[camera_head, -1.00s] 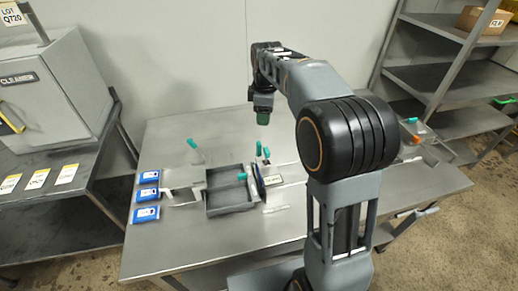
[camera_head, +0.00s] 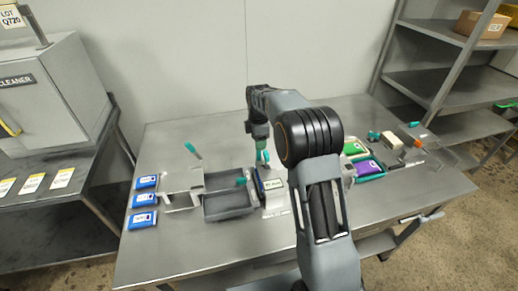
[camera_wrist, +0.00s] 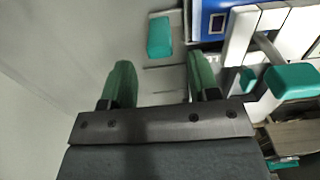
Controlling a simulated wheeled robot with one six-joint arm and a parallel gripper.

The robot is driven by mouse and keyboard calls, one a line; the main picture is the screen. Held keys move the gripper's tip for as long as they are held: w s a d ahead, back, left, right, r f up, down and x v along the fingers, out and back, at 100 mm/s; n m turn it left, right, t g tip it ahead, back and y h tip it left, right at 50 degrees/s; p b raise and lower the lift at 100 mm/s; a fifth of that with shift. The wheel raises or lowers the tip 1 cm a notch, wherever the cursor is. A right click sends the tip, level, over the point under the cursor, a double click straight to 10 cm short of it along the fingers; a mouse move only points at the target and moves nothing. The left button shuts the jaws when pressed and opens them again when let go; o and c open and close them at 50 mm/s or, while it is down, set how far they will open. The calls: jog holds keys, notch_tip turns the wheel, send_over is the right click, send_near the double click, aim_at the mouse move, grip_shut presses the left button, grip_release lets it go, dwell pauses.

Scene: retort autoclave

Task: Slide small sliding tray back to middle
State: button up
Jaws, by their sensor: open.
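A grey tray assembly stands mid-table. It has a dark open tray (camera_head: 228,207) in front with a teal handle (camera_head: 241,181). I cannot tell for sure which part is the small sliding tray. My gripper (camera_head: 261,147) is low over the table at that right end, partly overlapping the handle. In the wrist view my gripper (camera_wrist: 160,80) has its green fingers apart with nothing between them. A teal block (camera_wrist: 159,37) lies just beyond the fingertips, and a larger teal handle (camera_wrist: 292,81) is to the right.
Several blue packs (camera_head: 143,199) lie at the table's left edge. Green (camera_head: 354,148) and purple (camera_head: 368,168) packs lie right of my arm. A grey cleaner cabinet (camera_head: 45,90) stands left and shelves (camera_head: 450,85) stand right. The table's front left is clear.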

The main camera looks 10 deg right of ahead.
jog(key=shift+f, duration=2.15)
grip_shut()
